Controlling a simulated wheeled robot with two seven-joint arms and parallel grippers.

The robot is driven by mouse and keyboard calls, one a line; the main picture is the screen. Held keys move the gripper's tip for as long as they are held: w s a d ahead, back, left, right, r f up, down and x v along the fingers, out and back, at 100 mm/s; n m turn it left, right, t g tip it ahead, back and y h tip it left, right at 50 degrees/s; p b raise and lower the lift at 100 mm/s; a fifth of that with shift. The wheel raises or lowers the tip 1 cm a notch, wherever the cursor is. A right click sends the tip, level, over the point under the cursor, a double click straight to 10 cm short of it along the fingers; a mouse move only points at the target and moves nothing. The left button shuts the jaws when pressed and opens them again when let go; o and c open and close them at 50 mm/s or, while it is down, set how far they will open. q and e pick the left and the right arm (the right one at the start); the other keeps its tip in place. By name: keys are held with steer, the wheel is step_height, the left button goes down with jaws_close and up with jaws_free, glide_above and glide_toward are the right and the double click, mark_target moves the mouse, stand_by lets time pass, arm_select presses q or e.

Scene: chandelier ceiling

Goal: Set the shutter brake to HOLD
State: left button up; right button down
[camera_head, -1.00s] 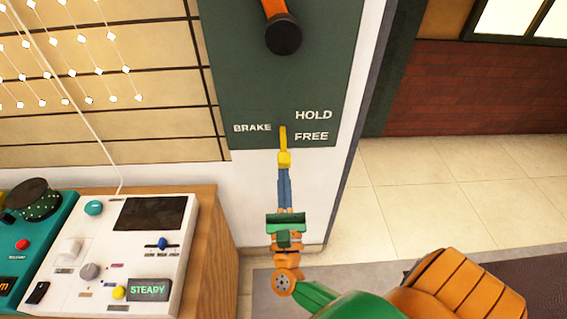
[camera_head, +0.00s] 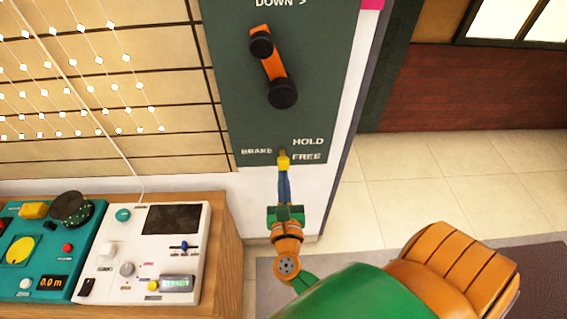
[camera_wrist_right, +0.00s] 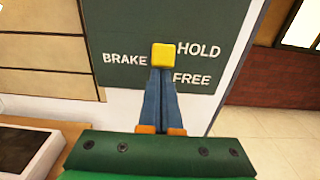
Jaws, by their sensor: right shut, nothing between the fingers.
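The brake lever (camera_head: 284,161) has a yellow block-like end and stands out from the dark green panel (camera_head: 230,110). It sits between the BRAKE label (camera_head: 257,152) and the HOLD (camera_head: 308,141) and FREE (camera_head: 306,156) labels. Its end appears about level with FREE in the head view. My right gripper (camera_head: 284,173) is shut, its blue fingers pointing up at the lever from below. In the right wrist view the fingertips (camera_wrist_right: 161,72) meet the underside of the yellow end (camera_wrist_right: 163,57); they seem to touch it. My left gripper is out of view.
An orange crank with black ends (camera_head: 272,66) is on the panel above the lever. A wooden desk (camera_head: 222,250) at the left carries a white console (camera_head: 190,255) and a teal console (camera_head: 50,240). Tiled floor (camera_head: 440,180) is open at the right.

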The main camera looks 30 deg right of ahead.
steer(key=shift+w+d+r, duration=0.1)
steer(key=shift+w+r, duration=0.05)
steer(key=shift+r, duration=0.4)
steer(key=shift+f, duration=0.1)
steer(key=b+v, duration=0.2)
steer(key=v, duration=0.5)
steer(key=shift+f, duration=0.4)
steer(key=shift+s, duration=0.2)
